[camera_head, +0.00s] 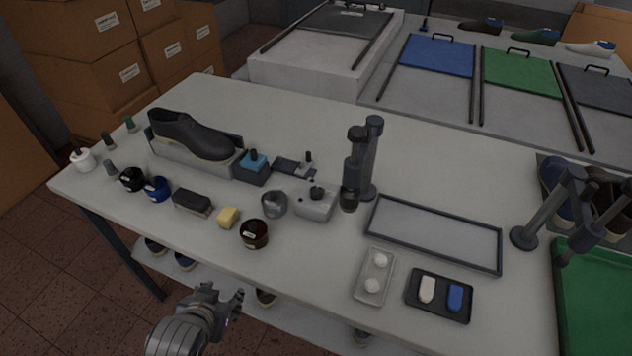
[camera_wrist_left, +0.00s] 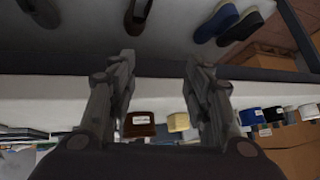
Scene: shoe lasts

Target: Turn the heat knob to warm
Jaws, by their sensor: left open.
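A small light grey box (camera_head: 314,208) stands mid-table in the head view with a round black knob (camera_head: 317,191) on top. This looks like the heat knob; its pointer and any warm mark are too small to read. My left gripper (camera_head: 236,301) is beyond the table's front edge, below and left of the box, well apart from it. Its two fingers are spread and empty, as the left wrist view (camera_wrist_left: 160,85) also shows. The knob cannot be made out in the wrist view. My right gripper is not in view.
A brown jar (camera_head: 254,234), a yellow block (camera_head: 228,217) and a grey cup (camera_head: 274,203) stand between my left gripper and the box. A dark upright tool (camera_head: 354,168) is close to its right. A framed tray (camera_head: 433,234) lies farther right.

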